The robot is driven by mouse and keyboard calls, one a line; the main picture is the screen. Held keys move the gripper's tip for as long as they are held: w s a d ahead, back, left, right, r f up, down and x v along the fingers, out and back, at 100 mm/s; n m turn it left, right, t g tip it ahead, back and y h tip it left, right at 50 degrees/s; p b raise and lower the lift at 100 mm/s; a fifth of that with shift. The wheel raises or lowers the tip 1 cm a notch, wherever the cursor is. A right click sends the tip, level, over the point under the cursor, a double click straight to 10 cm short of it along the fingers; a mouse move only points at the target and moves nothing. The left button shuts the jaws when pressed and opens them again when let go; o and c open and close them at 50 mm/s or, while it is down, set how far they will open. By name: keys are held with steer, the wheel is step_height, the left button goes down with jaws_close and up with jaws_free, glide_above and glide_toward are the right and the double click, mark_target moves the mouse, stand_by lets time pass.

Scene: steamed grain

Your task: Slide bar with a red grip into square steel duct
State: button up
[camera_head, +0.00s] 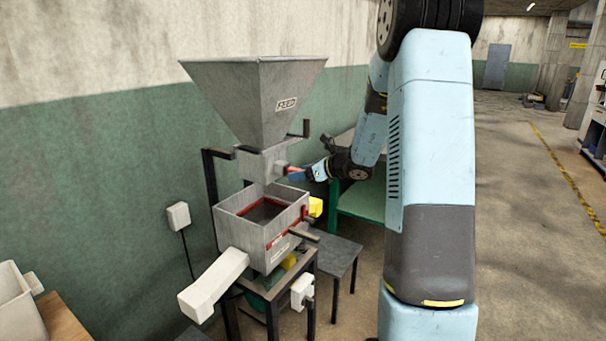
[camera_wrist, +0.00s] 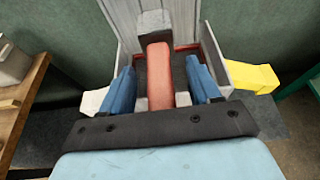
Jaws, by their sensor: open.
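The red grip (camera_wrist: 159,76) of the bar lies between the two blue fingers of my gripper (camera_wrist: 160,68) in the wrist view, with a gap on each side. The fingers are open. In the head view the grip (camera_head: 295,174) shows as a small red piece just left of my gripper (camera_head: 308,173). It is beside the square steel duct (camera_head: 258,166) under the hopper. A dark block with a light top meets the grip's far end in the wrist view. I cannot tell how far the bar is inside the duct.
The grey hopper (camera_head: 255,98) stands above an open grey box (camera_head: 240,229) with a red inner rim. A yellow part (camera_head: 316,207) sticks out at its right, and a pale chute (camera_head: 212,286) at its front. A dark stool (camera_head: 340,252) and green bench stand to the right.

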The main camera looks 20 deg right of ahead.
steer(key=shift+s, duration=0.1)
steer(key=v, duration=1.3)
steer(key=shift+s+d+r, duration=0.15)
steer(key=shift+s+d, duration=0.05)
steer(key=shift+d, duration=0.05)
steer(key=s+a+r+n+g+h, duration=0.1)
steer(key=s+a+r+n+g, duration=0.15)
steer(key=s+a+n, duration=0.5)
steer(key=s+a+r+n+g+h, duration=0.1)
steer(key=s+a+r+n+g, duration=0.1)
steer(key=s+a+n+g, duration=0.4)
steer(key=s+r+n+t+h, duration=0.1)
steer(key=s+n+h, duration=0.2)
steer(key=s+n, duration=0.4)
steer(key=s+a+r+n+t+h, duration=0.1)
steer(key=s+r+n+t+h, duration=0.1)
steer(key=s+n, duration=0.6)
steer(key=shift+s+h, duration=0.7)
steer(key=shift+s, duration=0.1)
